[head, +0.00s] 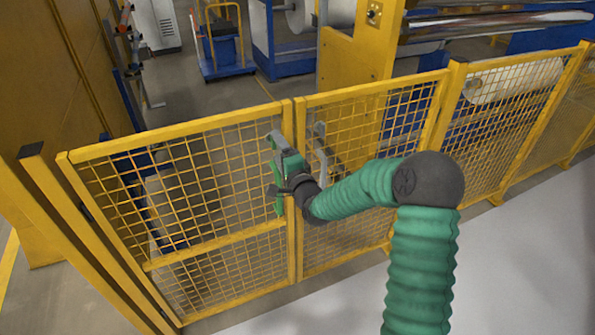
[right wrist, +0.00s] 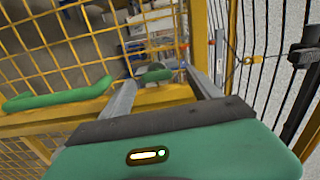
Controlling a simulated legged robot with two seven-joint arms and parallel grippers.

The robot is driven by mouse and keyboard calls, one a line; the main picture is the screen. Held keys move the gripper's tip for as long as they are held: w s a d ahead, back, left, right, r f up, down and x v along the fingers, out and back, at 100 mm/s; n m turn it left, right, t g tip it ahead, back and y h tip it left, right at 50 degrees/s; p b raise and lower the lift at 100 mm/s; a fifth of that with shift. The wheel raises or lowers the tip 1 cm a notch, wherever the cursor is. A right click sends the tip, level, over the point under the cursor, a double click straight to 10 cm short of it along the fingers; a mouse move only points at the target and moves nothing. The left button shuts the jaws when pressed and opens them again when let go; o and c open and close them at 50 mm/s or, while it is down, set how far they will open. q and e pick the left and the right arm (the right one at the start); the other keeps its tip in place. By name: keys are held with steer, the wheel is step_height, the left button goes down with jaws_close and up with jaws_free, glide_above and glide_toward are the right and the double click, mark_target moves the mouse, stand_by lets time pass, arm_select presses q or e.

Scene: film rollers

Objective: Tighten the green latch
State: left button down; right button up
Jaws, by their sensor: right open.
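The green latch (right wrist: 155,75) is a short green piece on the yellow gate frame, seen between my fingers in the right wrist view. In the head view I cannot make it out clearly behind my gripper. My right gripper (head: 275,152) is at the post where two fence panels meet. In the right wrist view my right gripper (right wrist: 160,80) has its two grey fingers apart, one on each side of the latch. I cannot tell whether they touch it. A longer green handle (right wrist: 60,94) is on the same frame at the left. My left gripper is not in view.
A yellow mesh fence (head: 372,90) runs across the scene, with a gate panel (head: 200,125) on its left. Machinery with rollers (head: 500,20) and a blue cart (head: 225,50) stand behind it. The pale floor (head: 520,260) on the near right is clear.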

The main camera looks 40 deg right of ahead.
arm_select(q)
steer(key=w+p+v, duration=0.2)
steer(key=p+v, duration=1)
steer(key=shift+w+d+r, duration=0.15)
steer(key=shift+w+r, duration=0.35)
arm_select(e)
steer(key=v, duration=1.6)
steer(key=shift+d, duration=0.35)
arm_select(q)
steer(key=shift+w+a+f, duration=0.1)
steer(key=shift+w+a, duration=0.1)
arm_select(e)
steer(key=shift+w+a, duration=0.1)
steer(key=shift+a, duration=0.05)
